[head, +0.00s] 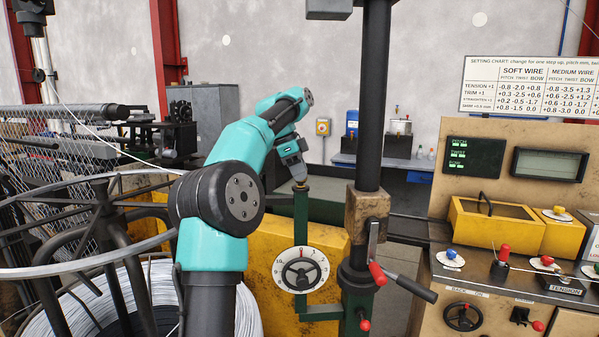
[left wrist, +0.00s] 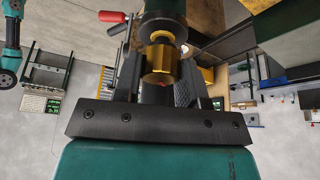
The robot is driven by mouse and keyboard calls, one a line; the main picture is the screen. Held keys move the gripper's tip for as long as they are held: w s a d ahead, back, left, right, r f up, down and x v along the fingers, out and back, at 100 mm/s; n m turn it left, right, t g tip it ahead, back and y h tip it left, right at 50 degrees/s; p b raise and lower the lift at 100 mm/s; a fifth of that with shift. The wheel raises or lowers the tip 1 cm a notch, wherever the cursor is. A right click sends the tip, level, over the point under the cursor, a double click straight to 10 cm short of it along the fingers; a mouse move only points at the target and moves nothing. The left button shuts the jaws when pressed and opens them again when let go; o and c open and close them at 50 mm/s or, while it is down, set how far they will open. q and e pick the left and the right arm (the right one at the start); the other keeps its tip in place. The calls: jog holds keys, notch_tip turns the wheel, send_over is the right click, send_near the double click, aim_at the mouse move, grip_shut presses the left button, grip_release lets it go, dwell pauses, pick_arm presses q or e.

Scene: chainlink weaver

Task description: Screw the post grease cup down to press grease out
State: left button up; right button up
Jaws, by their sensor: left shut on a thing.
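The brass grease cup (left wrist: 160,62) sits at the top of the dark green post (head: 301,222). In the left wrist view it stands between the two dark fingers of my left gripper (left wrist: 159,72), which is shut on it. In the head view my left gripper (head: 300,184) points down onto the post top from above. There the cup is mostly hidden by the gripper, with only a small brass edge showing under it. My right gripper is not in view. A teal arm part of mine shows at the left edge of the left wrist view.
A white dial with a handwheel (head: 300,270) sits on the post below the cup. A thick dark column (head: 374,110) with a red-handled lever (head: 378,273) stands close to the right. A wire coil (head: 95,300) lies at left; a control panel (head: 510,170) stands at right.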

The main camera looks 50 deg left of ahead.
pick_arm(q)
jog(key=m+g, duration=0.1)
jog(key=m, duration=0.1)
jog(key=m+h, duration=0.1)
jog(key=m, duration=0.2)
jog(key=shift+g, duration=0.4)
jog(key=shift+m, duration=0.4)
jog(key=o, duration=0.9)
jog(key=shift+n, duration=0.3)
